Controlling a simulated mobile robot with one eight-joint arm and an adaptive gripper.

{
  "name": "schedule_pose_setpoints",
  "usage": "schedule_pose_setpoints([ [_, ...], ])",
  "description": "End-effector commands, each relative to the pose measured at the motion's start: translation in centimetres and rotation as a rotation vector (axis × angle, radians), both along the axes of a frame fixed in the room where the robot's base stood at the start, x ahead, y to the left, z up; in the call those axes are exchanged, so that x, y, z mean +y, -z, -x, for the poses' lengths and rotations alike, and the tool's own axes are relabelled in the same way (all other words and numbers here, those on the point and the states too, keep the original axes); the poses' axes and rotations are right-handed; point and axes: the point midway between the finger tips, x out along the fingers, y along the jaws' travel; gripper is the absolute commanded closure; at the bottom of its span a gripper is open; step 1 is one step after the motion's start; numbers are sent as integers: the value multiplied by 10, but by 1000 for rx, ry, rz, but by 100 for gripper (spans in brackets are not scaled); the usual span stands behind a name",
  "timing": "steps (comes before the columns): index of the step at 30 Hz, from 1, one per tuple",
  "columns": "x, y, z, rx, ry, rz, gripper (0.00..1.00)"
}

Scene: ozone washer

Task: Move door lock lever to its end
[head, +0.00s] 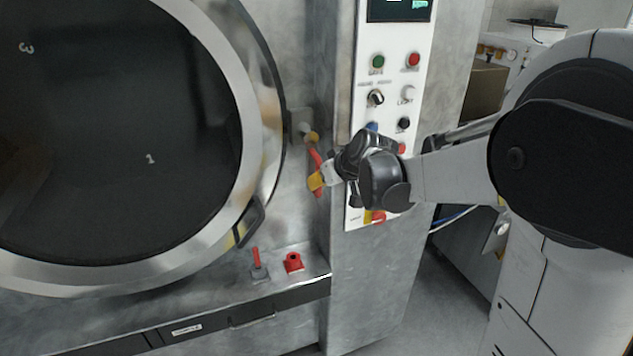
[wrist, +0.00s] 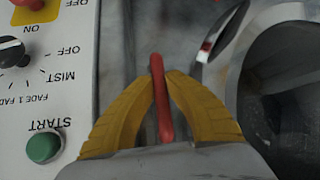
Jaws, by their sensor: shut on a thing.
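The door lock lever (head: 313,156) is a red handle on a pale mount beside the right rim of the round door (head: 120,130). In the head view it hangs down and slants slightly right from its pivot. My gripper (head: 316,182) is at the lower part of the lever, coming from the right. In the wrist view the red lever (wrist: 161,100) stands between the yellow fingers of my gripper (wrist: 161,92), which are closed on it from both sides. The fingers cover part of the lever's lower end in the head view.
The control panel (head: 391,100) with buttons and knobs is right of the lever, partly behind my gripper. A small red-handled switch (head: 256,259) and a red block (head: 293,262) sit on the ledge below. The door's handle (head: 250,221) is at its lower right rim.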

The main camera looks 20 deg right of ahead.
Motion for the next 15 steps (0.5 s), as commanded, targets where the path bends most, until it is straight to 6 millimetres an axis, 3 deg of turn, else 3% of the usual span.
schedule_pose_setpoints([
  [11, -1, 0, 0, 0, 1, 6, 100],
  [12, -1, 0, 0, 0, 1, 6, 84],
  [14, -1, 0, 0, 0, 1, 6, 65],
  [15, -1, 0, 0, 0, 1, 6, 62],
])
